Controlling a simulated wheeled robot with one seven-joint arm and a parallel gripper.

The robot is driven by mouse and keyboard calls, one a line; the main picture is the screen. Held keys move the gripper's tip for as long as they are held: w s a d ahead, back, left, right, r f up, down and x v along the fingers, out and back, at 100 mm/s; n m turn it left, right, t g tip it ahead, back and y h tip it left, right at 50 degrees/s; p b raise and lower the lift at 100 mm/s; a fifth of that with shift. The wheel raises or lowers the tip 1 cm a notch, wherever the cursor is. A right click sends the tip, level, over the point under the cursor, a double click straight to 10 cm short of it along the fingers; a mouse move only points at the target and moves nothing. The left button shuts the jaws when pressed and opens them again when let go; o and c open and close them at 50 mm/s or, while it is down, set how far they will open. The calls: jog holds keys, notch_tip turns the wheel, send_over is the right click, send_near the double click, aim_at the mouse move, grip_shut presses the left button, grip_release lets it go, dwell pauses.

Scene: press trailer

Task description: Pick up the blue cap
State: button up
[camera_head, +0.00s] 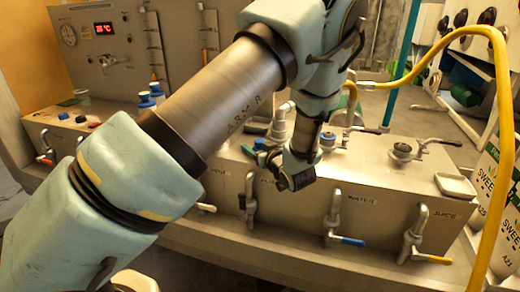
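Several blue caps show on the long metal counter (370,175). One blue cap (259,143) sits just left of my wrist. Another blue cap (328,138) shows right beside my wrist, partly covered by it. A stacked pair of blue caps (146,99) stands farther left, behind my arm. Two small blue caps (63,116) lie at the counter's left end. My gripper (293,182) hangs low over the counter's front part, in the middle of the picture. It is small and dark, and I cannot tell whether its fingers are open or hold anything.
Taps with lever handles (333,217) line the counter's front. A yellow hose (497,130) arches over the right side. A white tray (455,185) lies at the right end. A panel with a red display (104,29) stands at the back left. My arm covers the left middle.

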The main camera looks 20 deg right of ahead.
grip_shut()
dwell(0.3)
jog(key=shift+r, duration=0.1)
